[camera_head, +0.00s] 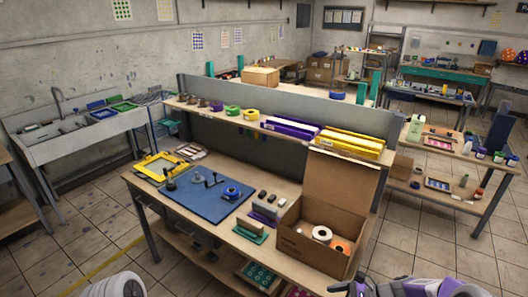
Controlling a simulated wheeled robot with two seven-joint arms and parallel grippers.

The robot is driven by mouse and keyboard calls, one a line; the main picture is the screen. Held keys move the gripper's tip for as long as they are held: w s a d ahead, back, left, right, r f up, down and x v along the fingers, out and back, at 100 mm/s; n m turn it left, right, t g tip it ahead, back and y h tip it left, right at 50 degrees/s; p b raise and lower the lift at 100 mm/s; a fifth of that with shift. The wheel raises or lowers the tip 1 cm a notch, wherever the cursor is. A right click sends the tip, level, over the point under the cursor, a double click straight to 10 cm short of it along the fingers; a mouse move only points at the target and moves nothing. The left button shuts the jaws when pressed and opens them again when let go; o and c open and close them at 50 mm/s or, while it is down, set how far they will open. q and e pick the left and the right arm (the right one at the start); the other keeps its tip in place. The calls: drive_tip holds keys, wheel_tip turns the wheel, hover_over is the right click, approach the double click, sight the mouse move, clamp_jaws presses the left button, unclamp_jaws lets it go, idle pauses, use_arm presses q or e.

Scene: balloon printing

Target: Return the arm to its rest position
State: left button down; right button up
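My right arm comes in at the bottom edge, right of the middle. A dark end of it, seemingly the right gripper (347,287), shows below the table's front right corner, cut off by the frame; whether it is open or shut cannot be told. Only a white rounded part of my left arm shows at the bottom left; the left gripper is out of view. Nothing is seen held.
The workbench (160,196) in front bears a blue mat (205,207), a yellow frame (162,166), and an open cardboard box (305,250) with rolls inside. A shelf (200,113) runs behind. A sink (75,135) stands left. Tiled floor (80,230) is free left of the bench.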

use_arm(q)
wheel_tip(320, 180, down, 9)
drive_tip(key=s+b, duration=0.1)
drive_tip(key=b, duration=0.7)
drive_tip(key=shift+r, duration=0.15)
use_arm(e)
drive_tip(key=s+a+f+n+h, duration=0.2)
drive_tip(key=s+a+f+n, duration=0.2)
drive_tip(key=s+f, duration=0.3)
drive_tip(key=s+a+f+n+g+h, duration=0.1)
drive_tip(key=s+a+f+n+h, duration=0.1)
drive_tip(key=s+a+f+n, duration=0.2)
drive_tip(key=s+a+f+n+h, duration=0.2)
drive_tip(key=s+a+f+n, duration=0.2)
drive_tip(key=s+f+n, duration=0.5)
drive_tip(key=shift+s+f+g+h, duration=0.35)
drive_tip(key=shift+s+f, duration=0.55)
drive_tip(key=shift+f, duration=2.15)
use_arm(q)
drive_tip(key=shift+b, duration=0.3)
